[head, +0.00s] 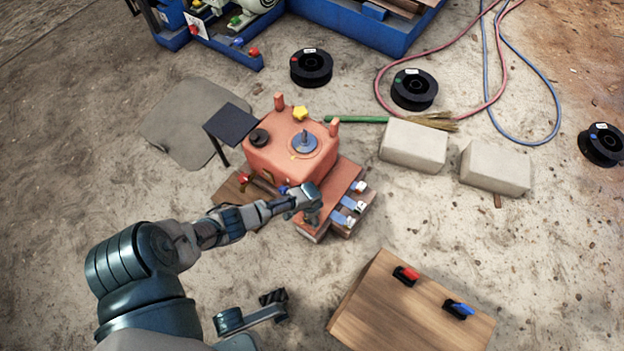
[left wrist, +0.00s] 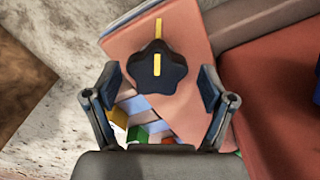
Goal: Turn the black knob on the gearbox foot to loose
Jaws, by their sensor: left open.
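The black lobed knob (left wrist: 144,72) sits on this foot. A yellow line on the knob points toward a yellow mark on the foot, roughly in line with it. My left gripper (head: 310,208) is over the foot and hides the knob in the head view. In the left wrist view my left gripper (left wrist: 159,82) is open, one finger on each side of the knob, with visible gaps.
Blue and white pieces (head: 348,205) lie beside the foot. A wooden board (head: 390,318) with red and blue clips is at the lower right. Pale blocks (head: 413,146) and black spools (head: 414,90) lie beyond. A dark plate on a post (head: 230,124) stands left of the gearbox.

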